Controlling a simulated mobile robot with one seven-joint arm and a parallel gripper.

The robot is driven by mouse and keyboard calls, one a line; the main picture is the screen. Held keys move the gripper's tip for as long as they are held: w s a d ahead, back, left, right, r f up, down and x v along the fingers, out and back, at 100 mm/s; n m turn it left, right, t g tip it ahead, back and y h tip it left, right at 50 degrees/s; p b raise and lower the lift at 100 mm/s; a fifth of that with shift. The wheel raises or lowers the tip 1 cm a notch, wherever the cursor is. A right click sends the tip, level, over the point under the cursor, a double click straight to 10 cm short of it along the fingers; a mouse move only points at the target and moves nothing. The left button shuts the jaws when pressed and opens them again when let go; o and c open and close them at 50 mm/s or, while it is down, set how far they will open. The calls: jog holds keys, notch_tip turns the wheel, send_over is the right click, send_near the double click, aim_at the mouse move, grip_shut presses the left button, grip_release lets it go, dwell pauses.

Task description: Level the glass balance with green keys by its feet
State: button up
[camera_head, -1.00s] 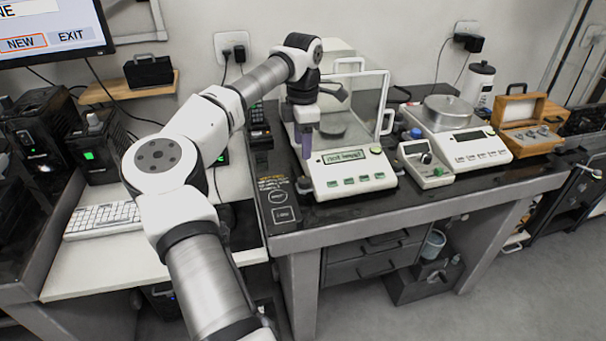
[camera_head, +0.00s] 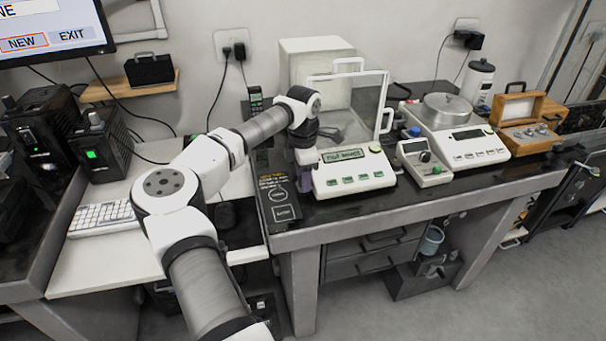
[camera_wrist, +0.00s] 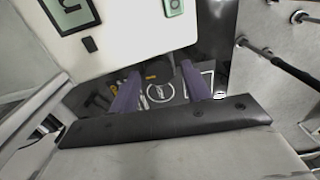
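The glass balance (camera_head: 385,178) with green keys stands on the dark-topped table, its clear draft shield behind a lit green display. My gripper (camera_head: 303,182) is low at the balance's left front corner, mostly hidden by my wrist. In the wrist view the balance's white body (camera_wrist: 125,32) fills the upper left. My gripper (camera_wrist: 160,90) shows there with two purple fingers apart. A dark rounded part with an orange mark (camera_wrist: 152,76) lies between or just beyond them; I cannot tell whether it is a foot or whether they touch it.
A dark card with white markings (camera_head: 283,212) lies at the table's left front. A small white meter (camera_head: 425,170) and a second balance with a round metal pan (camera_head: 478,155) stand to the right, then a wooden weight box (camera_head: 530,132). A monitor (camera_head: 50,35) hangs upper left.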

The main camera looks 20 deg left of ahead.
jog(key=c, duration=0.8)
jog(key=shift+n+b, duration=0.55)
jog(key=shift+n, duration=1.65)
jog(key=o, duration=1)
notch_tip(320, 180, up, 14)
jog(key=shift+f+b, duration=0.1)
jog(key=shift+b, duration=0.85)
